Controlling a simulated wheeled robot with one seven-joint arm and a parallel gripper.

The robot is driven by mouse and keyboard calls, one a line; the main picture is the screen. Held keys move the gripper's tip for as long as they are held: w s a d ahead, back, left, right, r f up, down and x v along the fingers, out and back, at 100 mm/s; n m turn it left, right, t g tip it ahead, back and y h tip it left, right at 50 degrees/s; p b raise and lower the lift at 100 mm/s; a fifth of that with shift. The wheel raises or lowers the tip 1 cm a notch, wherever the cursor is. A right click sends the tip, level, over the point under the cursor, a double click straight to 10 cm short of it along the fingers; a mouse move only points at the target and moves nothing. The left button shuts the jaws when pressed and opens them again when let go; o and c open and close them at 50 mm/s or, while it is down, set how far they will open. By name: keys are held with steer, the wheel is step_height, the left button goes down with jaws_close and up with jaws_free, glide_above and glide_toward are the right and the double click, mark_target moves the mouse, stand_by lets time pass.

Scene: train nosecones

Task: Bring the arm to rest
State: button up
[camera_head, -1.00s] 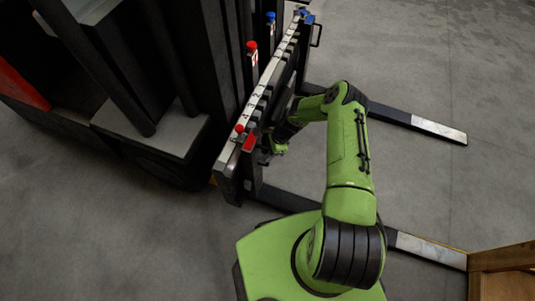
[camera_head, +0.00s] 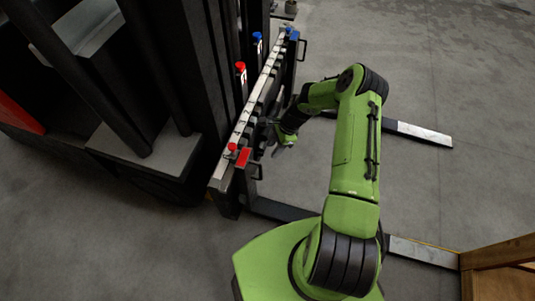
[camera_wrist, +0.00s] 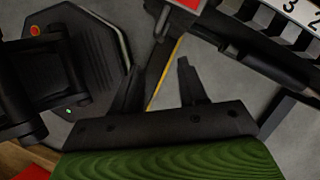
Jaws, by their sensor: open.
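My green arm is bent over the floor, with its wrist beside the forklift's carriage (camera_head: 240,124). My gripper (camera_head: 275,150) is small and partly hard to make out in the head view, just right of the carriage. In the wrist view my gripper (camera_wrist: 157,80) shows two black fingers spread apart with nothing between them. Grey floor and a thin yellow line show beyond the fingers.
Two forks (camera_head: 418,133) reach right along the floor. A wooden crate (camera_head: 500,262) stands at the lower right. Open floor lies at the upper right.

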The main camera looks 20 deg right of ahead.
steer(key=shift+d+r, duration=0.25)
steer(key=shift+r, duration=0.35)
steer(key=shift+r, duration=0.1)
steer(key=s+r+n+h+p, duration=0.1)
steer(key=s+r+n, duration=0.15)
steer(key=r, duration=0.75)
steer(key=s+a+r+n+t+h+p, duration=0.15)
steer(key=r+n, duration=0.25)
steer(key=r, duration=0.6)
steer(key=s+r+n+h+p, duration=0.1)
steer(key=r+n+h+p, duration=0.15)
steer(key=r, duration=0.75)
steer(key=s+a+r+n+t+p, duration=0.1)
steer(key=s+r+n, duration=0.3)
steer(key=s+r, duration=0.4)
steer(key=s+a+r+n+t+p, duration=0.2)
steer(key=s+r+n, duration=0.3)
steer(key=s+r, duration=0.4)
steer(key=s+t, duration=0.1)
steer(key=s, duration=0.3)
steer(key=shift+s+a+y, duration=0.2)
steer(key=shift+s+y, duration=0.05)
steer(key=shift+y, duration=0.05)
